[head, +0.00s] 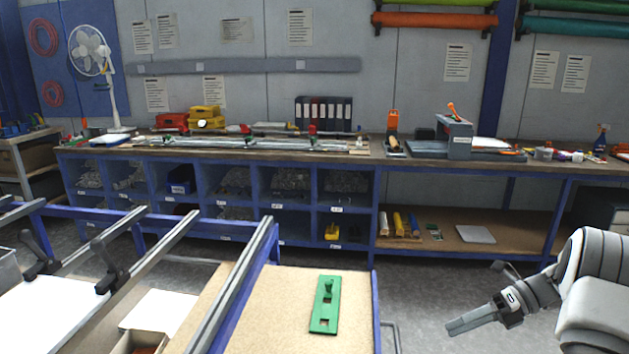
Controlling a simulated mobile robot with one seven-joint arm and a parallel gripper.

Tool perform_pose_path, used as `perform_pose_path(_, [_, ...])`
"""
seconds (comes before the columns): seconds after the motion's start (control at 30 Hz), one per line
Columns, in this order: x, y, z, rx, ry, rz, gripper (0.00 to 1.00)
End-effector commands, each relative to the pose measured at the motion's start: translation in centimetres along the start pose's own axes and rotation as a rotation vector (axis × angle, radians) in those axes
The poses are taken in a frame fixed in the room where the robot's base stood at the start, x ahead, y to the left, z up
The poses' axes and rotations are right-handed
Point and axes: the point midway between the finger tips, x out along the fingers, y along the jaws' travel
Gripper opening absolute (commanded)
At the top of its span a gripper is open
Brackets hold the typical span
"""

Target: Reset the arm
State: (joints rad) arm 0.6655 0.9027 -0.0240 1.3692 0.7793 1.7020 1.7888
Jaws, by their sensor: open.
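My gripper (472,320) shows at the lower right in the head view, at the end of my white and grey arm. It points left and slightly down, with nothing between its fingers. It is open, though its fingers overlap from this angle. It hangs over the grey floor, apart from the table and to the right of it. A green plate with an upright knob and square holes (326,306) lies on the tan tabletop (270,300), left of my gripper and not touching it.
A blue-framed table with metal rails (235,280) fills the lower left. A long workbench (330,153) with tools, binders (323,113) and a white fan (92,52) runs along the back wall. A strip of bare floor (435,265) lies between bench and arm.

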Motion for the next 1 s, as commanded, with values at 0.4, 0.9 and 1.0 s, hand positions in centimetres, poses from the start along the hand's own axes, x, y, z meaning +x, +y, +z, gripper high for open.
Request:
perform_pose_path(0.4, [1.7, 12.7, 2.0, -0.620, 0.294, -0.216, 0.47])
perform_pose_path(0.9, [3.5, 25.0, -0.9, -1.401, 0.720, -0.346, 0.47])
perform_pose_path(1.0, [3.8, 27.0, -2.0, -1.558, 0.817, -0.356, 0.47])
